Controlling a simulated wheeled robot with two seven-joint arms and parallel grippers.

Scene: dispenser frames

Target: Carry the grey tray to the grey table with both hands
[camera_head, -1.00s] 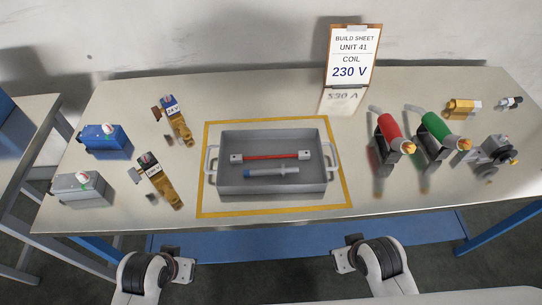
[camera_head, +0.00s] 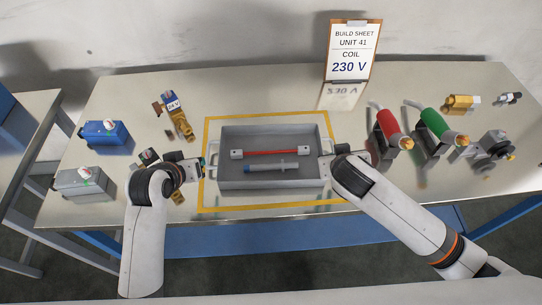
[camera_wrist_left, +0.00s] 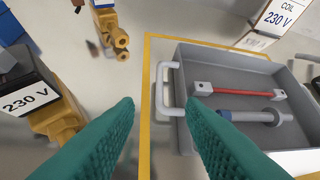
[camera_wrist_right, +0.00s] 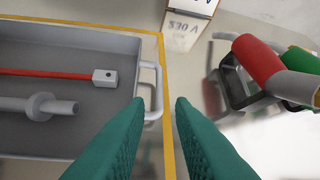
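The grey tray (camera_head: 270,181) sits inside a yellow square outline on the metal worktable, with a loop handle at each end. It holds a red rod with grey end blocks (camera_head: 271,153) and a grey shaft with a blue end (camera_head: 271,167). My left gripper (camera_head: 202,167) is open at the tray's left handle (camera_wrist_left: 164,88), which shows between its fingertips in the left wrist view. My right gripper (camera_wrist_right: 160,103) is open at the right handle (camera_wrist_right: 151,88), which shows between its fingertips. A side table with a grey top (camera_head: 34,132) stands at the left edge.
A blue box (camera_head: 106,138), a grey box (camera_head: 80,184) and brass valves (camera_head: 180,122) lie left of the tray. A build sheet (camera_head: 353,50) stands behind.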

